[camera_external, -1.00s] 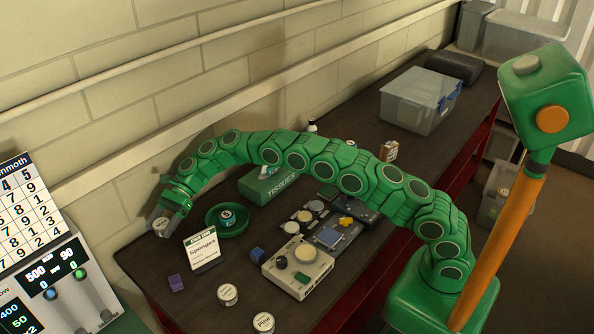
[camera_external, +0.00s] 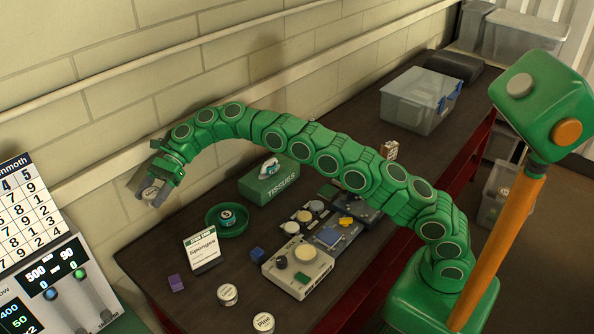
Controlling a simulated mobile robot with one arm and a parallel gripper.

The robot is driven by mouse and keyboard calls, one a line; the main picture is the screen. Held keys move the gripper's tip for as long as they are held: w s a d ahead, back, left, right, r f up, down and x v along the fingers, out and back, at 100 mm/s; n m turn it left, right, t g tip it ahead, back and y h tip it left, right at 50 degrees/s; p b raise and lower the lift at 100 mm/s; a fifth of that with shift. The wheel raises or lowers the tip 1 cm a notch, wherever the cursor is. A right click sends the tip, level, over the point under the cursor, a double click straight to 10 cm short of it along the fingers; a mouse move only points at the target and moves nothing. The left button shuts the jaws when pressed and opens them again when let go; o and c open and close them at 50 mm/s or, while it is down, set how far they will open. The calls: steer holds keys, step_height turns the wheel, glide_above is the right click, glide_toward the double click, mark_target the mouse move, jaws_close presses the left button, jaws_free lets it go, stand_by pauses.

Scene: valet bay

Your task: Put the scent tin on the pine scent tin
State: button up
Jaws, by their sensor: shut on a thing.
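My gripper (camera_external: 148,191) is shut on a round, pale-topped scent tin (camera_external: 151,194) and holds it above the far left end of the bench, near the wall. The pine scent tin (camera_external: 263,322) lies flat at the front edge of the bench, its pale lid reading "Pine". Another round tin (camera_external: 228,294) with a pale lid lies just behind and left of it; its label is too small to read. My gripper is well behind and to the left of both tins.
A green dish (camera_external: 227,219) holds a small round item. Nearby are a purple block (camera_external: 177,283), a blue block (camera_external: 257,254), a grey device (camera_external: 298,267) and a green tissue box (camera_external: 268,184). A clear bin (camera_external: 419,100) stands farther back.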

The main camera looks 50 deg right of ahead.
steer(key=shift+r, duration=0.6)
steer(key=shift+s+d, duration=0.1)
steer(key=shift+s, duration=0.1)
steer(key=shift+s, duration=0.1)
